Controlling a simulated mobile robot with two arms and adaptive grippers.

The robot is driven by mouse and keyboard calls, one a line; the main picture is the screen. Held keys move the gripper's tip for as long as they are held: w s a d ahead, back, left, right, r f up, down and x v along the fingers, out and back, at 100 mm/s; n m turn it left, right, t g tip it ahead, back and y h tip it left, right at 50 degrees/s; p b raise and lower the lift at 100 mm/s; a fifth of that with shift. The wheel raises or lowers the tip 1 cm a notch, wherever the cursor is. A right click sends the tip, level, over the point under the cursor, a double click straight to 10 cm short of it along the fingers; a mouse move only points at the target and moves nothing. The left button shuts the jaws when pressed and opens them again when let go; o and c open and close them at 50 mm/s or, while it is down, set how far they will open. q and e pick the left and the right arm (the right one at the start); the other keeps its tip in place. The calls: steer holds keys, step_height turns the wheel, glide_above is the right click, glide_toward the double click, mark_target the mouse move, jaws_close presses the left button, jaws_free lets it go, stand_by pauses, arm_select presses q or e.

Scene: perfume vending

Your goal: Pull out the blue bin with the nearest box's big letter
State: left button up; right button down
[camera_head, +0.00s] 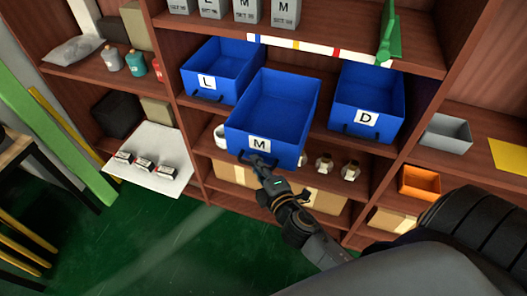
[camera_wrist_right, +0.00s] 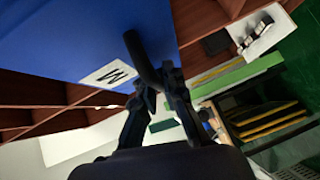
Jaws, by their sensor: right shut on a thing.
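The blue bin labelled M (camera_head: 275,100) sticks out past the shelf's front edge, further forward than the blue bin labelled L (camera_head: 220,70) on its left and the blue bin labelled D (camera_head: 368,100) on its right. My right gripper (camera_head: 257,163) is at the front of the M bin, below its label. In the right wrist view the fingers (camera_wrist_right: 158,85) close on the bin's dark handle (camera_wrist_right: 142,62), beside the M label (camera_wrist_right: 108,76). Grey boxes with big letters stand on the shelf above; the M box (camera_head: 285,12) is the rightmost. My left gripper is not in view.
A white sheet with small boxes (camera_head: 150,185) lies at the left. Small bottles (camera_head: 350,171) and cardboard boxes (camera_head: 232,173) stand below the bins. An orange bin (camera_head: 418,181) and grey bin (camera_head: 445,134) are at the right. Green floor before the shelves is open.

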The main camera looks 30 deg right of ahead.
steer(key=shift+s+a, duration=0.45)
steer(key=c, duration=1.7)
jaws_free()
steer(key=s, duration=0.5)
steer(key=s+r, duration=0.1)
steer(key=s, duration=0.1)
steer(key=shift+s+a, duration=0.2)
steer(key=shift+a, duration=0.05)
